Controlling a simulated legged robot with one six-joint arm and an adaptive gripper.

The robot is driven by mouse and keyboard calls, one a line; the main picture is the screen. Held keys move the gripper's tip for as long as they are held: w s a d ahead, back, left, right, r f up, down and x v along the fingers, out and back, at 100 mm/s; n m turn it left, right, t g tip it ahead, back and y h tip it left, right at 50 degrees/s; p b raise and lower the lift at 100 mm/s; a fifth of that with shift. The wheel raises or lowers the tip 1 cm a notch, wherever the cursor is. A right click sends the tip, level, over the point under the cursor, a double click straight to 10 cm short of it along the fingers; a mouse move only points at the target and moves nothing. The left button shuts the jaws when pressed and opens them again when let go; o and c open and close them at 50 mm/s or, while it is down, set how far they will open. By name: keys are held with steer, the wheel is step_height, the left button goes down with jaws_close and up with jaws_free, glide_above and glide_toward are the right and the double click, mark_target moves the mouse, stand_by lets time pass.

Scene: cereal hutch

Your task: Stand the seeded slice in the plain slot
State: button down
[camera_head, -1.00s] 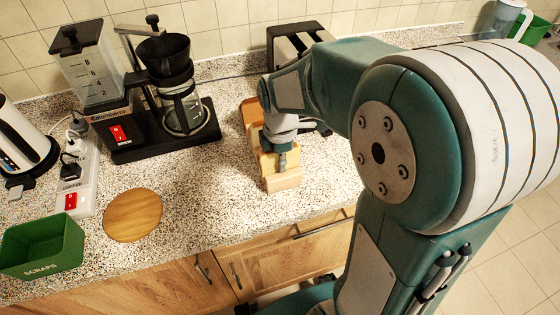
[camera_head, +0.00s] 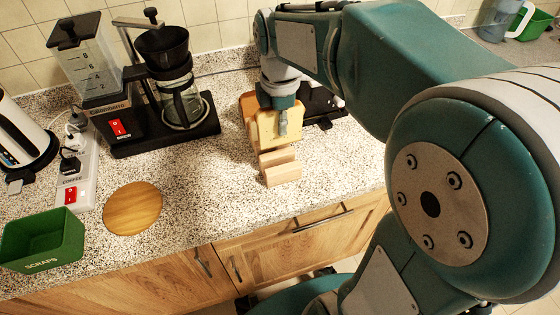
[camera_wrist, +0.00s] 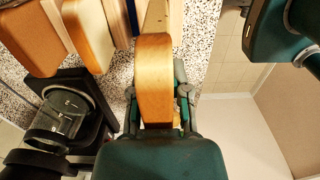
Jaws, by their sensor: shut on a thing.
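My gripper (camera_head: 283,120) is shut on a pale yellow bread slice (camera_head: 266,128) with a tan crust. It holds the slice upright just above and behind the front of a light wooden rack (camera_head: 283,176). An empty slot shows in the rack's front part. In the wrist view the held slice (camera_wrist: 153,85) is seen edge-on between the fingers. I cannot make out seeds on it. A browner slice (camera_head: 246,106) stands behind it to the left. The wrist view shows a brown slice (camera_wrist: 30,42) and a golden one (camera_wrist: 88,32) side by side. The rack's rear is mostly hidden.
A coffee maker (camera_head: 165,135) stands left of the rack, and a dark appliance (camera_head: 322,104) partly shows behind my gripper. A round wooden board (camera_head: 132,208) and a green scraps bin (camera_head: 42,240) lie front left. The counter between board and rack is clear.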

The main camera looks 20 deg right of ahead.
mark_target(280, 154)
steer(key=shift+f, duration=0.15)
step_height(280, 154, down, 9)
steer(key=shift+f, duration=0.2)
steer(key=shift+f, duration=0.2)
steer(key=c, duration=0.6)
jaws_free()
steer(key=shift+r, duration=0.1)
